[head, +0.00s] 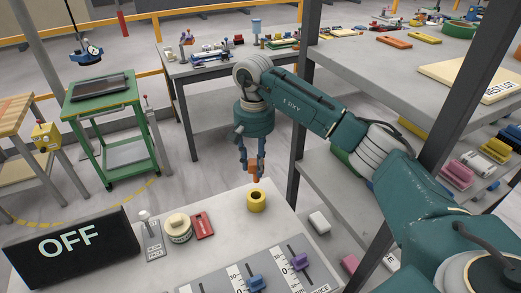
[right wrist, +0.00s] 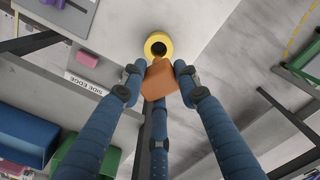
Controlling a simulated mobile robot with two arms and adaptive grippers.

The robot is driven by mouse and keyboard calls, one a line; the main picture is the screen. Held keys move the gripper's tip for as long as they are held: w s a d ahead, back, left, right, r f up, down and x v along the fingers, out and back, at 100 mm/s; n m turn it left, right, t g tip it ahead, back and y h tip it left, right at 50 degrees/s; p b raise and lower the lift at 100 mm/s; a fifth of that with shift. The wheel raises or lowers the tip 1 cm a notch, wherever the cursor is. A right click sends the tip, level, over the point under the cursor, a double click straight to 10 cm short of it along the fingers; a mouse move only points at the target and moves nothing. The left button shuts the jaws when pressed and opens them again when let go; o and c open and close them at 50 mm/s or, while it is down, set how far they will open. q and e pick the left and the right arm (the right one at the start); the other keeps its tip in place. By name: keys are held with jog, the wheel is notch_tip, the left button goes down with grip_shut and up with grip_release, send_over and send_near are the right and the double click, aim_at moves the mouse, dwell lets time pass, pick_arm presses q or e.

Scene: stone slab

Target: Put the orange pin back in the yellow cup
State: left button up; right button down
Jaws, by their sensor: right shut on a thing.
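The orange pin (head: 253,173) is held between the fingers of my right gripper (head: 251,164), which points down. In the right wrist view the orange pin (right wrist: 160,80) sits between the blue fingertips (right wrist: 159,72). The yellow cup (head: 257,206) stands on the grey slab near its far edge, its dark round opening facing up. The pin is above the cup and appears apart from it. In the right wrist view the yellow cup (right wrist: 158,36) shows just beyond the pin, its dark hole partly uncovered. The pin's lower end is hard to make out. My left gripper is not in view.
On the slab (head: 225,228) are a black OFF sign (head: 72,248), a round cream button (head: 178,228), a red block (head: 203,225) and sliders with blue (head: 255,283) and purple (head: 299,262) knobs. A shelf rack (head: 400,75) stands at the right, close to my right arm.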

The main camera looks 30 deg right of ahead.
aim_at(255, 178)
jog(key=shift+w+r, duration=0.1)
jog(key=shift+s+a+r, duration=0.2)
jog(key=shift+a, duration=0.05)
jog(key=shift+d+f+b, duration=0.15)
jog(key=shift+f+b, duration=0.15)
jog(key=shift+f, duration=0.1)
jog(key=shift+f+b, duration=0.75)
jog(key=shift+f, duration=0.2)
jog(key=shift+f+b, duration=0.45)
jog(key=shift+f, duration=0.25)
jog(key=shift+f+b, duration=0.95)
jog(key=shift+f, duration=0.35)
pick_arm(q)
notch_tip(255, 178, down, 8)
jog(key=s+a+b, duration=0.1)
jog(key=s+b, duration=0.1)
jog(key=shift+b, duration=0.4)
pick_arm(e)
jog(key=shift+f, duration=2.05)
